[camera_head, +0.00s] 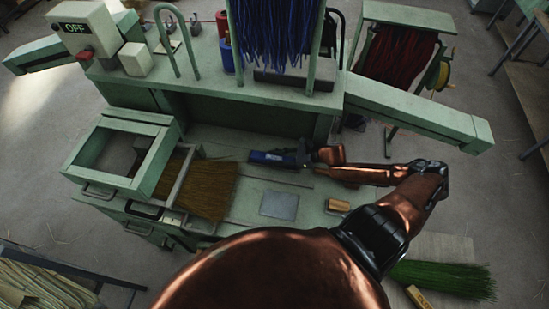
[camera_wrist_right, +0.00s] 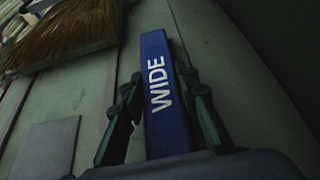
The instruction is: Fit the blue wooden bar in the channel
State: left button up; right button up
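The blue wooden bar (camera_head: 268,157) lies low over the green workbench, below its back shelf. In the right wrist view the bar (camera_wrist_right: 166,95) bears the word WIDE and runs lengthwise between the fingers. My right gripper (camera_head: 296,158) comes in from the right; in its wrist view the fingertips (camera_wrist_right: 162,84) close in on both long sides of the bar and appear to touch it. I cannot tell whether the bar rests on the bench. The channel cannot be made out clearly. My left gripper is not in view.
Brown bristles (camera_head: 206,188) lie left of the bar, beside a green open frame (camera_head: 100,185). A grey plate (camera_head: 279,205) and a small wooden block (camera_head: 339,206) lie in front. Blue strands (camera_head: 275,30) hang behind. Green bristles (camera_head: 445,280) lie at lower right.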

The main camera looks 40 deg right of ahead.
jog(key=o, duration=0.5)
jog(key=shift+o, duration=0.2)
jog(key=shift+s, duration=0.1)
